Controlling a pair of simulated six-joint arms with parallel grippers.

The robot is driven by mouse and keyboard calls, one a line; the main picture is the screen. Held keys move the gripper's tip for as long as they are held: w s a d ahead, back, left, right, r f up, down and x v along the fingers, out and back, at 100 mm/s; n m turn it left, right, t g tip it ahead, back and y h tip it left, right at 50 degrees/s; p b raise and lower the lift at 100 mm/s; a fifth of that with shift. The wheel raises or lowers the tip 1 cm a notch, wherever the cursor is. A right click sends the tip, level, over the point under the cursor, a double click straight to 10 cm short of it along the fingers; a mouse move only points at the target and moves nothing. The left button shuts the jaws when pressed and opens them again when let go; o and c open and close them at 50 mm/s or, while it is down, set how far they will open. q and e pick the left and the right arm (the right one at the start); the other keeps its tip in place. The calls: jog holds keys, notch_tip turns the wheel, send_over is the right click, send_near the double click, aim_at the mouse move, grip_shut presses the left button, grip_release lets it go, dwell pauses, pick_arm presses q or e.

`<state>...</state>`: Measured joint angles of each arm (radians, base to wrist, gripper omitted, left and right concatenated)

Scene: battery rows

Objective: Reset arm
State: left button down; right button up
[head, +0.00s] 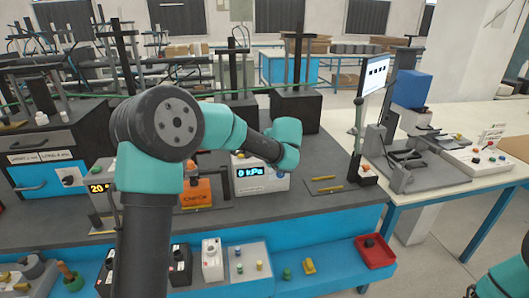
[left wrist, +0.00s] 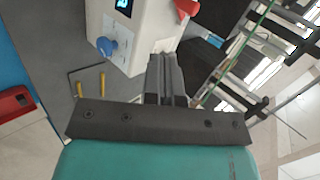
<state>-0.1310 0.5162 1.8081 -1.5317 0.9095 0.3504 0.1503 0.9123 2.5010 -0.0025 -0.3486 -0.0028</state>
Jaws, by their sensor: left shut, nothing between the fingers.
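My left arm rises through the middle of the head view and bends right, its teal wrist above the bench near the white gauge box (head: 262,177) with the "0 kPa" display. The left gripper's fingers are hidden in the head view. In the left wrist view the left gripper (left wrist: 166,78) is shut and empty, with its dark fingers side by side. The gauge box (left wrist: 137,38) stands just beyond the fingers, with a blue knob (left wrist: 107,46) on its face. Of my right arm only a teal part shows at the lower right edge of the head view; its gripper is out of view.
The dark bench (head: 310,215) holds an orange "CHECK" block (head: 196,194) and slim yellow pieces (head: 327,188). A red tray (head: 375,251) sits low in front. A stand with a blue block (head: 411,88) is on the right table.

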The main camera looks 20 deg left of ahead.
pick_arm(q)
jog(key=shift+s+d+r, duration=0.2)
jog(key=shift+s+r, duration=0.05)
dwell(0.3)
jog(key=s+d+f+g+h, duration=0.1)
jog(key=s+f+g+h, duration=0.15)
jog(key=f, duration=0.55)
jog(key=s+d+f+g+h, duration=0.1)
jog(key=s+d+f+h, duration=0.15)
jog(key=f, duration=0.65)
jog(key=s+d+f+n+g+h, duration=0.1)
jog(key=s+f+n+h, duration=0.1)
jog(key=s+f, duration=0.4)
jog(key=s+d+f+n+g+h, duration=0.1)
jog(key=s+d+f+n+h, duration=0.1)
jog(key=s+f, duration=0.5)
jog(key=s+d+f+n+g+h, duration=0.1)
jog(key=s+d+f, duration=0.1)
jog(key=s+f, duration=0.5)
jog(key=shift+f+n+h, duration=0.4)
jog(key=shift+f, duration=0.15)
jog(key=s+a+f+n, duration=0.1)
jog(key=s+f+n, duration=0.4)
jog(key=s, duration=0.6)
